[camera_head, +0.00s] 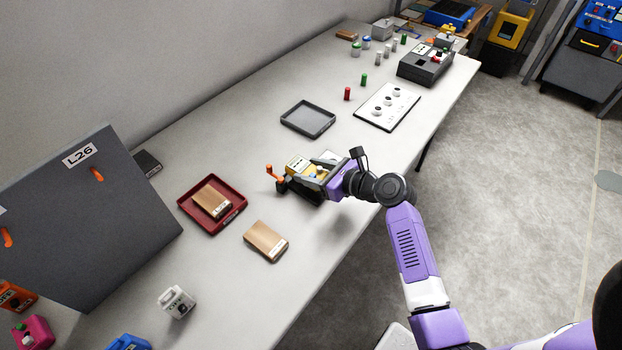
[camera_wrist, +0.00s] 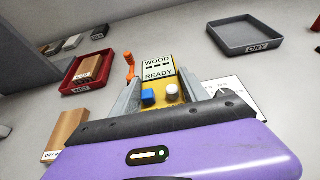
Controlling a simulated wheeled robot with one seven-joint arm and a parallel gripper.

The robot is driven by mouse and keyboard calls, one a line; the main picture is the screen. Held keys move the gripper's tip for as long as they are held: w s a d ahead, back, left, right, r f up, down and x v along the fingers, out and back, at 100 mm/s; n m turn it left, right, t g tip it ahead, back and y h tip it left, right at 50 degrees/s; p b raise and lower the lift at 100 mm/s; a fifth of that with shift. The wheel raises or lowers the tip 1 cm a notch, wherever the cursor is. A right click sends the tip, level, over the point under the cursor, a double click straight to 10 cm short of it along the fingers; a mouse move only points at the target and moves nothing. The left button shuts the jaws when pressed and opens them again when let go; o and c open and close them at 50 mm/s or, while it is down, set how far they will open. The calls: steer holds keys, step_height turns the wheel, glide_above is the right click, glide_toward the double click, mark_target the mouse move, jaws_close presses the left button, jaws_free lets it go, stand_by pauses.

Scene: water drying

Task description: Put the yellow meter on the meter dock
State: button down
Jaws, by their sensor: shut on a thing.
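The yellow meter (camera_head: 298,164) is between the fingers of my gripper (camera_head: 310,182), over the middle of the table. In the wrist view my gripper (camera_wrist: 165,100) is shut on the yellow meter (camera_wrist: 157,84). Its face reads WOOD READY above a blue and a white knob. A dark piece with orange posts (camera_head: 271,170) is just left of the fingers; its orange part (camera_wrist: 129,66) shows beside the meter in the wrist view. I cannot tell whether it is joined to the meter. No dock is clearly recognisable; a pale plate (camera_wrist: 244,88) is partly hidden behind my gripper.
A red WET tray (camera_head: 186,203) holds a wooden block (camera_head: 212,201). Another wooden block (camera_head: 266,241) lies nearer the front edge. A grey DRY tray (camera_head: 289,120) is empty.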

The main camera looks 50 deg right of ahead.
steer(key=shift+f, duration=1.5)
steer(key=shift+f, duration=0.1)
steer(key=c, duration=0.6)
jaws_free()
steer(key=shift+s, duration=0.15)
steer(key=v, duration=1.1)
steer(key=shift+s+r, duration=0.3)
steer(key=shift+r, duration=0.05)
steer(key=shift+d, duration=0.1)
